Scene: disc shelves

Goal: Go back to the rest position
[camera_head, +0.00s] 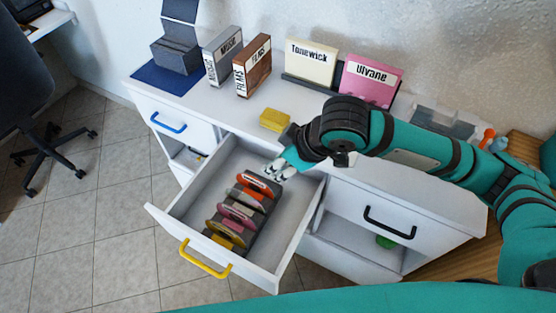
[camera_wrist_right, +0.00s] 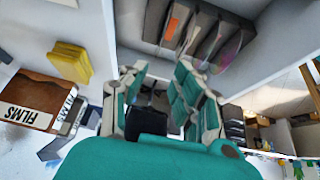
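My right gripper (camera_head: 280,170) reaches in from the right over the back part of the open drawer (camera_head: 290,236). In the right wrist view the fingers of this gripper (camera_wrist_right: 160,84) stand apart with nothing held between them. The discs stand in a row in a dark rack in the drawer, among them an orange-red disc (camera_head: 258,183) nearest the gripper; the gripper is apart from it. My left gripper is not in view.
On the cabinet top stand a yellow block (camera_head: 274,120), a brown FILMS box (camera_head: 252,66), a grey MUSIC box (camera_head: 222,56), a cream Tonewick sleeve (camera_head: 311,64) and a pink Ulvane sleeve (camera_head: 371,83). An office chair (camera_head: 24,80) stands left; the tiled floor between is clear.

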